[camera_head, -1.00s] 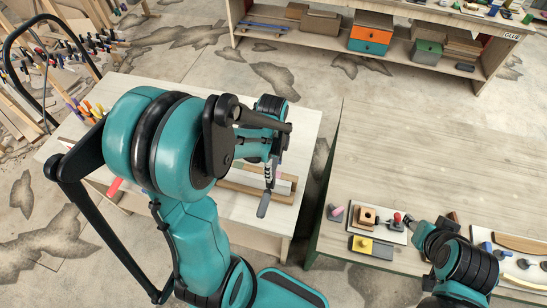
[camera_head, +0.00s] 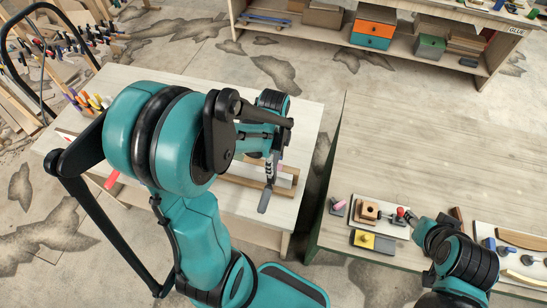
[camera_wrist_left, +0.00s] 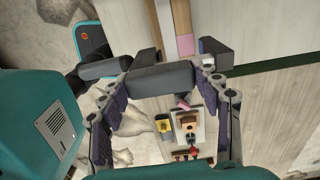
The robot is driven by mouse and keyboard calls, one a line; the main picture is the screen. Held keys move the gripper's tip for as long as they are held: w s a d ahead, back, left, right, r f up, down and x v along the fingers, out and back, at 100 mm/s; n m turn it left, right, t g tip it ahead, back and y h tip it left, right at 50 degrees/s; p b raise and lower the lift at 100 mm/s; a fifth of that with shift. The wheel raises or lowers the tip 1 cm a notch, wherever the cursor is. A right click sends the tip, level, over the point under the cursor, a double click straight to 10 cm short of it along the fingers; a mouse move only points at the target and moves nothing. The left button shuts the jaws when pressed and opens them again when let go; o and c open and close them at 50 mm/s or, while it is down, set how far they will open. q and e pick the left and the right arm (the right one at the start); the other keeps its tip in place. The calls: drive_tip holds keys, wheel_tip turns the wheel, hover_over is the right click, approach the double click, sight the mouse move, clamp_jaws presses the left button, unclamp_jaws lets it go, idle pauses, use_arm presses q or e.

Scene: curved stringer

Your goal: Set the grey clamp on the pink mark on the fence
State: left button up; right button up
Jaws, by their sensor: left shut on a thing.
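My left gripper (camera_wrist_left: 160,72) is shut on the grey clamp (camera_wrist_left: 163,80), a dark grey block between the fingertips in the left wrist view. The fence, a long wooden strip (camera_wrist_left: 182,18) beside a pale strip, lies just beyond it. The pink mark (camera_wrist_left: 188,47) is on the strip, close to the clamp in the picture; I cannot tell the height gap. In the head view my left gripper (camera_head: 268,182) is over the fence, and my arm hides part of it. My right gripper (camera_head: 414,219) is by the right bench's small parts; its fingers are too small to judge.
The right bench (camera_head: 430,150) has a wide clear top. On its near edge stand a wooden block (camera_head: 367,211), a yellow piece (camera_head: 366,240) and a red-topped part (camera_head: 399,214). A gap of floor separates it from the white left table (camera_head: 300,120). Coloured handles (camera_head: 93,101) lie at that table's far left.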

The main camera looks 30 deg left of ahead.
use_arm(q)
drive_tip(key=shift+f, duration=0.1)
idle(0.7)
drive_tip(key=shift+f+b, duration=1.65)
drive_tip(key=shift+b, duration=0.25)
drive_tip(key=shift+f, duration=0.15)
drive_tip(key=shift+f+b, duration=1.35)
drive_tip(key=shift+f, duration=0.15)
drive_tip(key=shift+f+b, duration=0.4)
drive_tip(key=shift+b, duration=0.2)
drive_tip(key=o, duration=2)
drive_tip(key=shift+c, duration=0.2)
